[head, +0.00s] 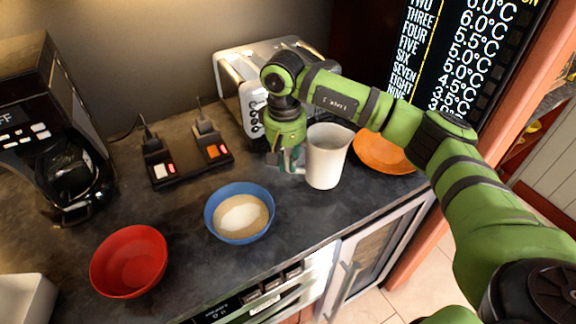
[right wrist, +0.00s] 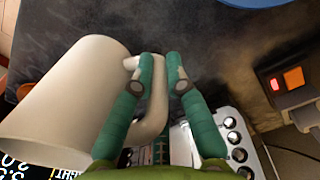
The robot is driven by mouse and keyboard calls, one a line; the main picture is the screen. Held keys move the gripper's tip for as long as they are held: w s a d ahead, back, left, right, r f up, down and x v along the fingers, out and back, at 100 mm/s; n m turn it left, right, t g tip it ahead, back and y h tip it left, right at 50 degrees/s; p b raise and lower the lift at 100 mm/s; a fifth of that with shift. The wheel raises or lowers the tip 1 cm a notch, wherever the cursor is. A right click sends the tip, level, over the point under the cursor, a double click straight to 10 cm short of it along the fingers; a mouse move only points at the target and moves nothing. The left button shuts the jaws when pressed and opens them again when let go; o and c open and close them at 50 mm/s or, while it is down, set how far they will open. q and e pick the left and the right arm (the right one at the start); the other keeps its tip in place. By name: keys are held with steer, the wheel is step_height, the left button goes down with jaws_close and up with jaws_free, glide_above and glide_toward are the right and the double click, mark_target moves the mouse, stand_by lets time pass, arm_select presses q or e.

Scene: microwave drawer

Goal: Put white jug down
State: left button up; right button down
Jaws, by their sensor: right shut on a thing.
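The white jug (head: 327,158) is upright over the dark counter in the head view, with its handle towards the left. Whether its base touches the counter or is slightly above it is hard to tell. My right gripper (head: 288,161) points down just left of the jug and is shut on its handle. In the right wrist view, the jug (right wrist: 68,100) is at the left, and its handle passes between the two green fingers of my right gripper (right wrist: 160,72). My left gripper is out of view.
A blue bowl (head: 240,229) stands front left of the jug, and an orange dish (head: 384,152) close to its right. A silver toaster (head: 247,65) is behind, and a black charger stand (head: 190,168) and red bowl (head: 130,262) are left. Bare counter (head: 300,212) lies in front.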

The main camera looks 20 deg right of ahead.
mark_target(288, 168)
step_height(288, 168, down, 2)
steer(key=shift+s+f+p, duration=0.1)
steer(key=shift+f+p, duration=0.05)
steer(key=shift+p, duration=0.45)
steer(key=shift+d+f, duration=0.1)
steer(key=shift+f, duration=0.4)
steer(key=shift+f, duration=0.1)
steer(key=c, duration=1.2)
jaws_free()
steer(key=shift+c, duration=0.2)
